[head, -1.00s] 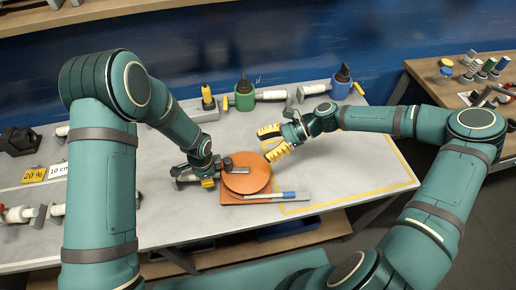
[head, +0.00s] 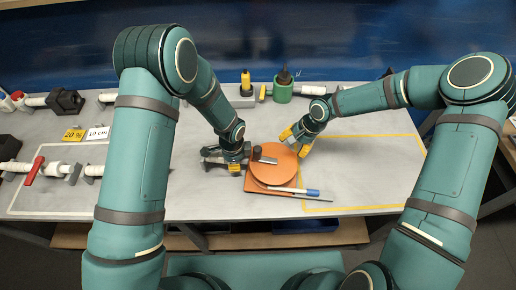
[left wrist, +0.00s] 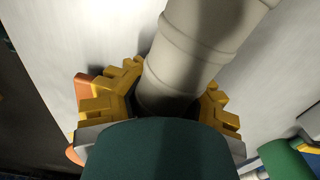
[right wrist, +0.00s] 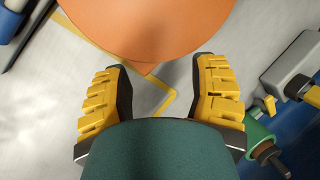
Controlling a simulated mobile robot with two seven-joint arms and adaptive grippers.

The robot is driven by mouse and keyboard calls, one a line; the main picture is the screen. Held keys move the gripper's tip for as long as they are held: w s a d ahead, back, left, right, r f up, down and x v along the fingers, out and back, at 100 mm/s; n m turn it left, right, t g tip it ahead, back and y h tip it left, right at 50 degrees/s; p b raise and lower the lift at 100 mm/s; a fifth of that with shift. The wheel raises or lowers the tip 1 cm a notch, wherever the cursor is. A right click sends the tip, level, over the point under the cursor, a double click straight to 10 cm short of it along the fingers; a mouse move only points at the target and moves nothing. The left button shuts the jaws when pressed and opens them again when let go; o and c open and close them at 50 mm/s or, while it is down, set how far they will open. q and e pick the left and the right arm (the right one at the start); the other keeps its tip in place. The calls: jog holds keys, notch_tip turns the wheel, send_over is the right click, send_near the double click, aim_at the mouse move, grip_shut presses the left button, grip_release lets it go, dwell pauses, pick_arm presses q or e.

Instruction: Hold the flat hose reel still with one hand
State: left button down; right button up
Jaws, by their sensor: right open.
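The flat hose reel, an orange disc (head: 272,168), lies on a flat orange base (head: 256,187) near the front middle of the table. My right gripper (head: 296,143) is open and empty at the reel's far right side. In the right wrist view the reel's edge (right wrist: 150,30) lies just ahead of the spread yellow fingers (right wrist: 163,85). My left gripper (head: 233,160) is at the reel's left side. In the left wrist view its fingers (left wrist: 172,98) close on both sides of a pale ribbed pipe (left wrist: 200,45). A grey cylinder end (head: 264,158) overhangs the reel.
A green holder (head: 283,90) and a grey block (head: 240,97) stand behind. White pipe fittings (head: 70,170) lie left. The yellow-outlined table area (head: 370,170) to the right is clear.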

jog(key=n, duration=0.1)
jog(key=w+a+n+t+h, duration=0.1)
jog(key=n, duration=0.1)
jog(key=shift+r, duration=0.2)
jog(key=w+a+r+n+t, duration=0.1)
jog(key=a+r+n+t, duration=0.1)
jog(key=a+r+n, duration=0.3)
jog(key=n+g+y, duration=0.1)
jog(key=n, duration=1.2)
send_near(258, 149)
jog(key=shift+g, duration=0.3)
jog(key=shift+w+x, duration=0.15)
jog(key=shift+x, duration=2.55)
jog(key=shift+w+x, duration=0.15)
jog(key=shift+x, duration=2.55)
grip_shut()
